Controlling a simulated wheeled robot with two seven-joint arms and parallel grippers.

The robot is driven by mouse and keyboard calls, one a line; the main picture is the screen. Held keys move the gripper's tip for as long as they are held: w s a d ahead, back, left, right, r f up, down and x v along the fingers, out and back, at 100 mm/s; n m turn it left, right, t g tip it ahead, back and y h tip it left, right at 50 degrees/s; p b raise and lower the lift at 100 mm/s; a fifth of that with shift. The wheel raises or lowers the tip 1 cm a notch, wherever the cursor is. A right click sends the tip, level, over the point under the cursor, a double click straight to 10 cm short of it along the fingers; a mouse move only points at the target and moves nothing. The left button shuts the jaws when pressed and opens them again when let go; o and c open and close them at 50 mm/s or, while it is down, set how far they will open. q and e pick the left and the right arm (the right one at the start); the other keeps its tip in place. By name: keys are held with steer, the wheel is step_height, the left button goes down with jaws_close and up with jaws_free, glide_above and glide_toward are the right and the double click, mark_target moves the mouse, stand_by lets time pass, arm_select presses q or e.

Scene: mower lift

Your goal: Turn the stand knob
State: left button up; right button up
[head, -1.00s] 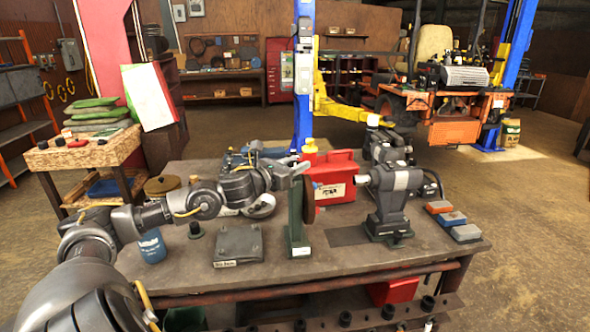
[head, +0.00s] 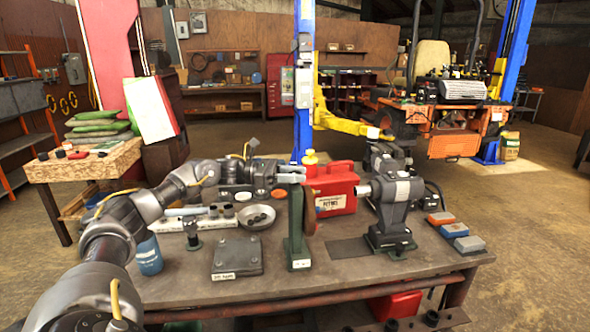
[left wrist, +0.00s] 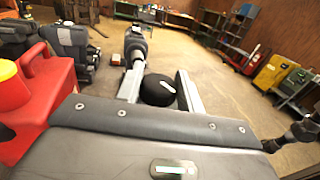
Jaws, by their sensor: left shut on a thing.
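The stand (head: 297,240) is a dark green upright post with a tagged foot, on the workbench, with a reddish-brown disc on its right side. My left gripper (head: 293,173) is at the top of this stand in the head view. In the left wrist view, a round black knob (left wrist: 158,91) with a white mark sits between the two fingers of my left gripper (left wrist: 160,88), which is shut on it. In the head view the knob cannot be made out behind the fingers. My right gripper is in neither view.
A red jug (head: 333,190) with a yellow-capped bottle stands right behind the stand. A grey bench machine (head: 391,205) stands to its right, with coloured blocks (head: 454,230) beyond.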

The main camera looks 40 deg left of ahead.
arm_select(q)
steer(key=shift+w+r+m+g+h+p, duration=0.15)
steer(key=shift+m+g+h+p, duration=0.1)
steer(key=shift+m+g+h, duration=0.25)
steer(key=shift+s+r+m+g+h+p, duration=0.1)
steer(key=shift+r+m+g+h+p, duration=0.1)
steer(key=shift+m+g+h, duration=0.3)
steer(key=g, duration=0.1)
steer(key=m+g, duration=0.1)
steer(key=shift+f+m+g+h, duration=0.3)
steer(key=shift+g+h, duration=0.1)
steer(key=m+g+b, duration=0.2)
steer(key=g+b, duration=0.1)
steer(key=shift+f+g+h, duration=0.2)
steer(key=shift+g+h, duration=0.1)
steer(key=shift+h, duration=0.1)
steer(key=shift+r+m+g+b, duration=0.1)
steer(key=shift+m+g+b, duration=0.65)
steer(key=shift+b, duration=0.2)
steer(key=o, duration=1)
steer(key=shift+c, duration=0.2)
